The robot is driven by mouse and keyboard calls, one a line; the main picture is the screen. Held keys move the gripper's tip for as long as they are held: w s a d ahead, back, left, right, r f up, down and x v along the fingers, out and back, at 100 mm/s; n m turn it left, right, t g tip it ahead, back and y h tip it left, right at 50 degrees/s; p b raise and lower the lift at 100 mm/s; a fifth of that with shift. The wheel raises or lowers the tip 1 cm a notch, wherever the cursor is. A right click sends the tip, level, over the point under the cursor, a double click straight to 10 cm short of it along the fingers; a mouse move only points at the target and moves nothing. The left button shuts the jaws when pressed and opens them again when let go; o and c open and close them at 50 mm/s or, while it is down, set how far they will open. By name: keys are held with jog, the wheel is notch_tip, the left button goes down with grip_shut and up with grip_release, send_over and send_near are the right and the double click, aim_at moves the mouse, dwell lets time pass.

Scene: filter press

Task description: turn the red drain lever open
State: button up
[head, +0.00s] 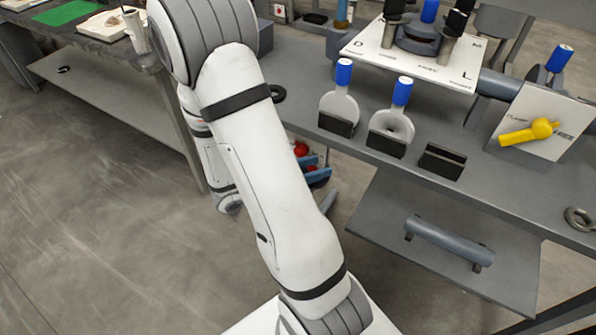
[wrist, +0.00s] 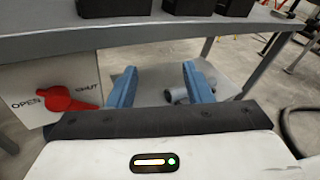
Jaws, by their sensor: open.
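The red drain lever (wrist: 62,98) is on a white panel (wrist: 22,80) at the left of the wrist view. The panel reads OPEN on the left and SHUT on the right. The lever's handle stretches right, just below the word SHUT. My gripper (wrist: 159,72) is open, its two blue fingers apart with nothing held between them. The lever lies left of both fingers, not between them; its right end is partly near my gripper's body. In the head view, my gripper (head: 318,172) shows partly behind my arm, with a small red part (head: 300,149) beside it.
The grey bench (wrist: 180,38) runs above my fingers, with black blocks (wrist: 187,6) on it. A bench leg (wrist: 265,62) stands to the right. Below the bench is a shelf with grey pipe pieces (wrist: 178,95). A yellow lever (head: 528,133) is on another panel at right.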

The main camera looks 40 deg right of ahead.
jog(key=w+a+f+n+t+b, duration=0.1)
jog(key=w+f+n+t+b, duration=0.45)
jog(key=f+n+t, duration=0.75)
jog(key=w+d+f+g, duration=0.1)
jog(key=w+d+g, duration=0.2)
jog(key=d, duration=0.4)
jog(key=shift+w+f+m, duration=0.25)
jog(key=shift+w+m, duration=0.05)
jog(key=shift+w, duration=0.6)
grip_shut()
